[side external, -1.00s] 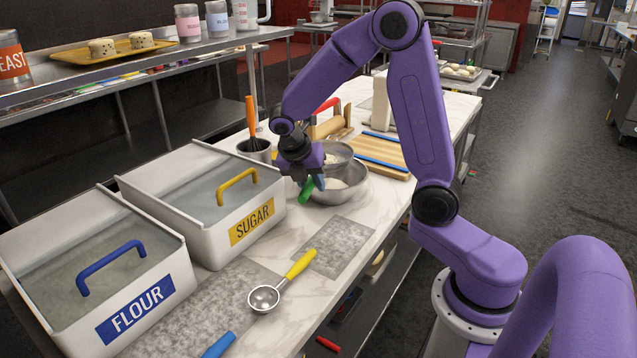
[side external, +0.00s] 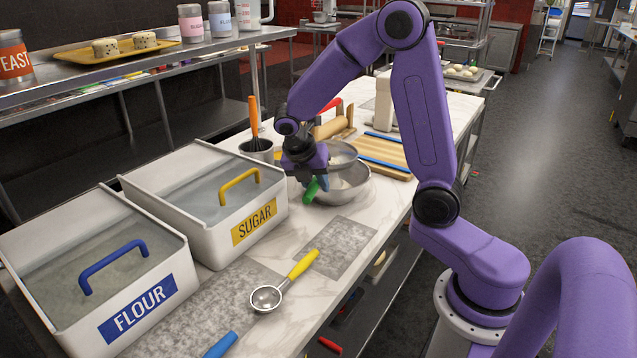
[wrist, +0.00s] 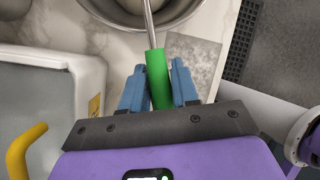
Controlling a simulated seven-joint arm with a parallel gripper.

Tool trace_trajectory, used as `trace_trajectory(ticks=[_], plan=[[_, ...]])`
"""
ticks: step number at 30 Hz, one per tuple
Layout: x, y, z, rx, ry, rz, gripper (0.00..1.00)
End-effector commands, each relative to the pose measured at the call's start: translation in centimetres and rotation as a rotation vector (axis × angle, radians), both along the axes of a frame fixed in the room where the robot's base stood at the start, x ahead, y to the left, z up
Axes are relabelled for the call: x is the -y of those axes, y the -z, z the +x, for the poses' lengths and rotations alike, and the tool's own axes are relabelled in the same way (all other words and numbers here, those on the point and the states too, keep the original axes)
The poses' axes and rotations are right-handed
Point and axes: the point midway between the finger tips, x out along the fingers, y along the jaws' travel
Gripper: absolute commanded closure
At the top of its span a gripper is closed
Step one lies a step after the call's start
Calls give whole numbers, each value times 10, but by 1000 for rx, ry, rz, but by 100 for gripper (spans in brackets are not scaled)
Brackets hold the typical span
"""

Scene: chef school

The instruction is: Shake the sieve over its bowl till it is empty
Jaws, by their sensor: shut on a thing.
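My gripper (wrist: 158,92) is shut on the green handle (wrist: 157,75) of the sieve, with a blue finger on each side. The handle also shows in the side external view (side external: 311,190). The sieve's round metal basket (side external: 342,152) is held above the steel bowl (side external: 352,189). Pale stuff seems to lie in the bowl.
The sugar bin (side external: 205,240) and flour bin (side external: 95,325) stand left of the bowl. A pot with an orange-handled whisk (side external: 256,148) stands behind my gripper. A striped cutting board (side external: 383,152) lies behind the bowl. A yellow-handled scoop (side external: 267,297) lies in front.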

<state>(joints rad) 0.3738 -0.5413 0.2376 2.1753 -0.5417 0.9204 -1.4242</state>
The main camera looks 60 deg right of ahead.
Motion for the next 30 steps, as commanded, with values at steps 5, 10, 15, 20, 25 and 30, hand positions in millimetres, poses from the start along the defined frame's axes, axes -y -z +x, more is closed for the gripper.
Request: trace_trajectory(ticks=[5,10,15,20,25,30], plan=[[7,-1,-18,2,2,0,100],[10,0,-25,2,1,-1,100],[5,0,-13,2,0,-1,100],[0,0,1,2,0,-1,100],[-1,-1,5,1,2,-1,100],[0,-14,2,4,1,-1,100]])
